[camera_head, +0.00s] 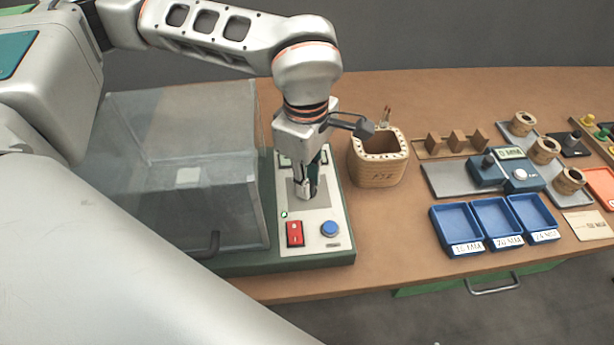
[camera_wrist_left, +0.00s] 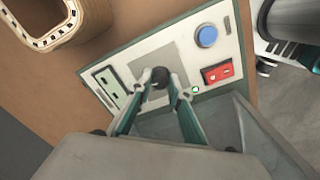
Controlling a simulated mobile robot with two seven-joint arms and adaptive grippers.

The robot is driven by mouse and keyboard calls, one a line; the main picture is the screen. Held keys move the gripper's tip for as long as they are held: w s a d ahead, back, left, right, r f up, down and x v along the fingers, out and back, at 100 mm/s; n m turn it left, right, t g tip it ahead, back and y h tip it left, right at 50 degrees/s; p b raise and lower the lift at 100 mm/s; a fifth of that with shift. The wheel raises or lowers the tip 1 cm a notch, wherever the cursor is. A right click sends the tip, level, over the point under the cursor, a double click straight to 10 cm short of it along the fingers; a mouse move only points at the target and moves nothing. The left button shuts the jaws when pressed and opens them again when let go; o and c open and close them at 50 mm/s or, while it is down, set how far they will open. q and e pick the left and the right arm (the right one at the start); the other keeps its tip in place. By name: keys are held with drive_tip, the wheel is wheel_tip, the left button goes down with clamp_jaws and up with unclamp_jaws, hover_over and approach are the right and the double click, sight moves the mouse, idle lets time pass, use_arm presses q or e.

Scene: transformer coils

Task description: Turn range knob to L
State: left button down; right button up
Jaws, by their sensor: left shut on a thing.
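My left gripper (camera_head: 308,192) points down at the control panel (camera_head: 312,216) of the green-based machine. It is shut on a dark round range knob (camera_wrist_left: 160,77), which shows between the fingertips in the left wrist view. My left gripper (camera_wrist_left: 160,80) comes in there from the bottom of the picture. The knob stands on a grey plate (camera_wrist_left: 138,64) on the panel. In the head view the fingers hide the knob, and no range letters can be read. My right gripper is not in view.
The panel also has a red switch (camera_head: 294,234) and a blue button (camera_head: 330,229). A clear box (camera_head: 180,180) stands left of it. A wooden holder (camera_head: 378,170) stands just right. Blue trays (camera_head: 457,228) and a meter station (camera_head: 487,172) are farther right.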

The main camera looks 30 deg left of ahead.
use_arm(q)
drive_tip(key=m+p, duration=0.1)
drive_tip(key=m, duration=0.5)
drive_tip(key=shift+m, duration=0.3)
idle(0.5)
drive_tip(key=c, duration=1.9)
unclamp_jaws()
drive_tip(key=r, duration=1.2)
drive_tip(key=shift+s+a, duration=0.15)
drive_tip(key=shift+s, duration=0.05)
